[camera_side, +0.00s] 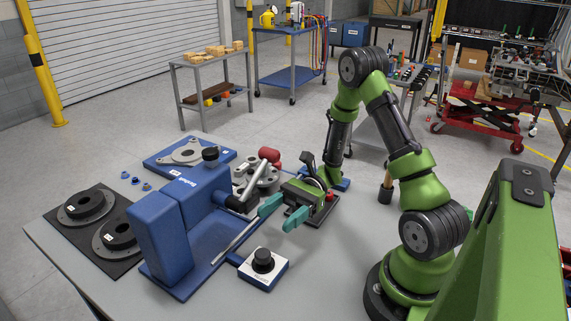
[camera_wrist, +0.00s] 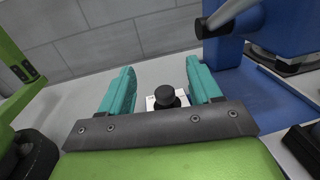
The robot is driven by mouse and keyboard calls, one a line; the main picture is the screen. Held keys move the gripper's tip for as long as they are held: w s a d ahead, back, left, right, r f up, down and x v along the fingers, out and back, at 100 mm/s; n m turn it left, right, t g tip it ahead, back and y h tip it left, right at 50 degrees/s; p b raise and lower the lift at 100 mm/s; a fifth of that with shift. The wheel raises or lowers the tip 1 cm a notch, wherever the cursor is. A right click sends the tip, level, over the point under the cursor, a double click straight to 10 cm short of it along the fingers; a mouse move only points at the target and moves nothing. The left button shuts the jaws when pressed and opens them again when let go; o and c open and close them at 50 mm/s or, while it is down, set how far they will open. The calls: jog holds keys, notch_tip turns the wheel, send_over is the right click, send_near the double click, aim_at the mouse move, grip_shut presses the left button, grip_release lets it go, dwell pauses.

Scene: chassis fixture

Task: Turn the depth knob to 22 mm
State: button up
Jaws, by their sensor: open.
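A black round knob (camera_side: 263,258) sits on a small box with a white top and blue sides, at the front of the table. I take it as the depth knob; its scale is too small to read. It also shows in the wrist view (camera_wrist: 166,96), between and beyond my fingers. My gripper (camera_side: 274,220) has two teal fingers, spread apart and empty, above and behind the knob box in the side view. In the wrist view my gripper (camera_wrist: 160,72) frames the knob without touching it.
A blue press-like fixture (camera_side: 166,240) with a red-tipped lever (camera_side: 269,155) stands left of my gripper, with a thin rod beside it. A black mat (camera_side: 77,237) holds round black parts at left. The table right of the knob box is clear.

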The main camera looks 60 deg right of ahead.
aim_at(269, 253)
jog(key=s+d+f+m+t, duration=0.1)
jog(key=d, duration=0.1)
jog(key=s+d+f+m+t, duration=0.1)
jog(key=d+t, duration=0.1)
jog(key=d+f+m+t, duration=0.1)
jog(key=d+f, duration=0.1)
jog(key=shift+s+h, duration=0.4)
jog(key=s+f, duration=0.1)
jog(key=f, duration=0.1)
jog(key=shift+s+f+t, duration=0.3)
jog(key=shift+s+f, duration=0.05)
jog(key=shift+s, duration=0.05)
jog(key=shift+a+f+h, duration=0.15)
jog(key=shift+h, duration=0.15)
jog(key=shift+a, duration=0.3)
jog(key=x, duration=1.1)
jog(key=shift+a, duration=0.1)
